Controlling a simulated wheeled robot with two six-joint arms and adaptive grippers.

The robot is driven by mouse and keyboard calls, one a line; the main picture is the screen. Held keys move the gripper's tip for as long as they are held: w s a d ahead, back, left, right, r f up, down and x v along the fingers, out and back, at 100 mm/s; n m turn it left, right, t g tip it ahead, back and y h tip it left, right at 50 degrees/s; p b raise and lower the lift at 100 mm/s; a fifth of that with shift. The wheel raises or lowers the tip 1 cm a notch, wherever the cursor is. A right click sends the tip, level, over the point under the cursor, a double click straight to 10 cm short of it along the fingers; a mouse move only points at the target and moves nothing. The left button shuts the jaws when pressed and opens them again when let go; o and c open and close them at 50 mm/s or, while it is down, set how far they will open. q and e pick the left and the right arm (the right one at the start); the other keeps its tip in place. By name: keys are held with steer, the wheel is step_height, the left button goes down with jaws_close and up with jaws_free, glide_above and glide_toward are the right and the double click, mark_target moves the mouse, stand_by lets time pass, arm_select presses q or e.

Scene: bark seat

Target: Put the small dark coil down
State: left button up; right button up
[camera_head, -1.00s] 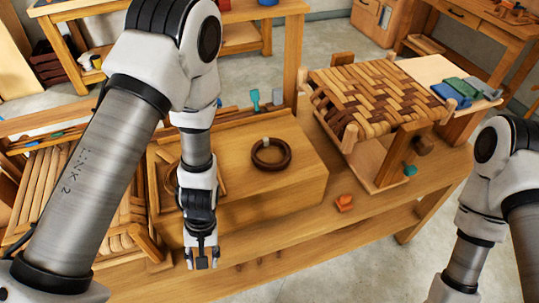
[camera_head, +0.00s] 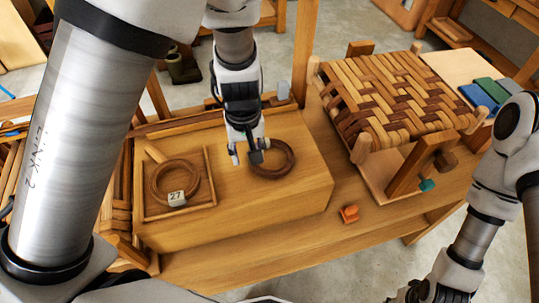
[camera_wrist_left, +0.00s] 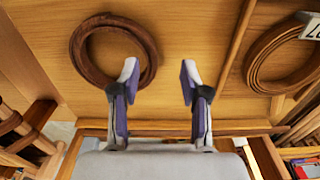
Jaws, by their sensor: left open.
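The small dark coil (camera_head: 292,160) lies flat on the raised wooden block at the middle; it also shows at the upper left of the left wrist view (camera_wrist_left: 84,68). My left gripper (camera_head: 246,154) is open, at the left edge of the coil in the head view. In the left wrist view, one fingertip of this gripper (camera_wrist_left: 158,80) overlaps the coil's rim and the other is over bare wood. Whether the fingertip touches the coil I cannot tell. My right arm is at the lower right; its fingers are cut off by the frame's bottom edge.
A lighter coil (camera_head: 158,180) with a "27" tag lies in a wooden frame (camera_head: 208,166) left of the dark coil. The woven seat (camera_head: 395,95) stands to the right. A small orange object (camera_head: 349,214) is on the bench. The block's front right is clear.

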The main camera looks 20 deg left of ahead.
arm_select(q)
step_height(320, 180, down, 2)
steer(key=shift+d+f, duration=0.1)
steer(key=shift+d, duration=0.05)
steer(key=shift+w+f, duration=1.05)
steer(key=shift+w, duration=0.2)
steer(key=shift+s+r, duration=0.35)
steer(key=shift+s, duration=0.35)
jaws_close()
steer(key=shift+w+f, duration=0.15)
steer(key=shift+w, duration=0.15)
arm_select(e)
steer(key=shift+w+d+f, duration=0.1)
steer(key=shift+w+f, duration=0.05)
steer(key=shift+w, duration=0.4)
